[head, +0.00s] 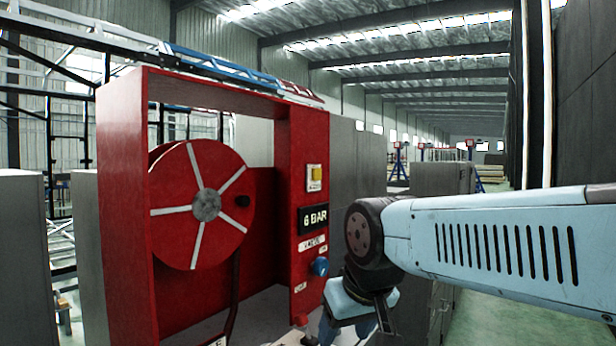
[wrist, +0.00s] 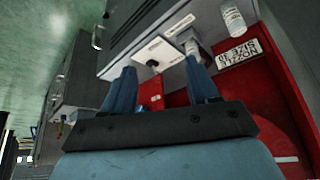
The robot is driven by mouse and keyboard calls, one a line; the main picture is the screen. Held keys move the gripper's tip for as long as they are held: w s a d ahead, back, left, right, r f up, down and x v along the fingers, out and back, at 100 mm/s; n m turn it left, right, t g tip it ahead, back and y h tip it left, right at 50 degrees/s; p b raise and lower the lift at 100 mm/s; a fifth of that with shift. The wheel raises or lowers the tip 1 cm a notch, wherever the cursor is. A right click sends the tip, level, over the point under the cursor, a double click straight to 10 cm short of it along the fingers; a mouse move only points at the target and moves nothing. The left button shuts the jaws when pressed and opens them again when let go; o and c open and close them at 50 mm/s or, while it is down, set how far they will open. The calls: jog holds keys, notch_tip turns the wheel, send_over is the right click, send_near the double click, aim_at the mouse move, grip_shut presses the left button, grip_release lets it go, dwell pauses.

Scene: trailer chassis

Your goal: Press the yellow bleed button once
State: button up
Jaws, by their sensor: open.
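The yellow bleed button (head: 317,173) sits on a pale plate high on the right front post of a red hose-reel cabinet (head: 125,200) in the head view. I do not make it out in the wrist view. My gripper (head: 357,330) is low at the bottom edge of the head view, to the right of the post and well below the button, partly cut off. In the wrist view my gripper (wrist: 161,75) has its two blue fingers spread apart, with nothing held between them.
Below the button are a "6 BAR" display (head: 313,219) and a blue knob (head: 319,266). A red hose reel (head: 180,235) fills the cabinet. The wrist view shows an upside-down nozzle-size label (wrist: 238,48) and a white cylinder (wrist: 232,19). Grey cabinets (head: 357,160) stand behind.

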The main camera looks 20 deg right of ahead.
grip_shut()
dwell(0.3)
dwell(0.9)
